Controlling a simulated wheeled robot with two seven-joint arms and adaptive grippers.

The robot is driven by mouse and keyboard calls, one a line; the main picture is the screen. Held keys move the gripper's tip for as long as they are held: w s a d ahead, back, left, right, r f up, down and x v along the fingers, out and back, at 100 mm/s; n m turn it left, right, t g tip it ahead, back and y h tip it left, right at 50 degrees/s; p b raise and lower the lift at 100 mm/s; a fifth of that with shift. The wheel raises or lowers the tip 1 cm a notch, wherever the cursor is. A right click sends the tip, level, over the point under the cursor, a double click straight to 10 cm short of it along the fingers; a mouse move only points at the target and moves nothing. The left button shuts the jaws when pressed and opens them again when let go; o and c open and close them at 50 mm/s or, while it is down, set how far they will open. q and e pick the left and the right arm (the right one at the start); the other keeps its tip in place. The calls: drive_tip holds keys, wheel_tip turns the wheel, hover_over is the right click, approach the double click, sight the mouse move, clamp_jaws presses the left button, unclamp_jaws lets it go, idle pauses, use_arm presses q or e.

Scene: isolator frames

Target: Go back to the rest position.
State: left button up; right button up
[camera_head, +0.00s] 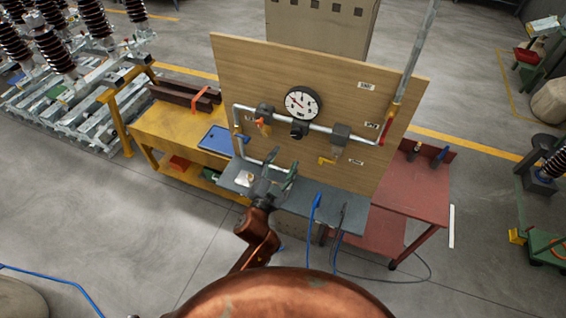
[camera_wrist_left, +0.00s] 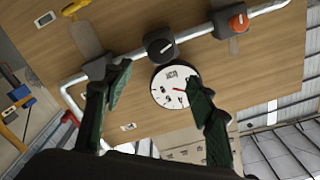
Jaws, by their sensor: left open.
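My left gripper (camera_head: 280,168) is open and empty. In the head view it is above the grey shelf (camera_head: 293,202), in front of the lower part of the upright wooden panel (camera_head: 345,85). It also shows in the left wrist view (camera_wrist_left: 158,78), with its two dark green fingers spread apart and the panel between and beyond them. A round white gauge (camera_head: 302,103) with a red needle is mounted on the panel; it also shows in the left wrist view (camera_wrist_left: 172,92), partly behind one finger. My right gripper is in neither view.
A grey pipe with valves runs across the panel, including a yellow handle (camera_head: 326,161) and an orange knob (camera_wrist_left: 238,22). Blue-handled tools (camera_head: 313,207) hang at the shelf's front edge. A yellow bench (camera_head: 180,128) stands left, a red table (camera_head: 412,190) right.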

use_arm(q)
drive_tip(key=shift+s+a, duration=0.2)
drive_tip(key=shift+s, duration=0.3)
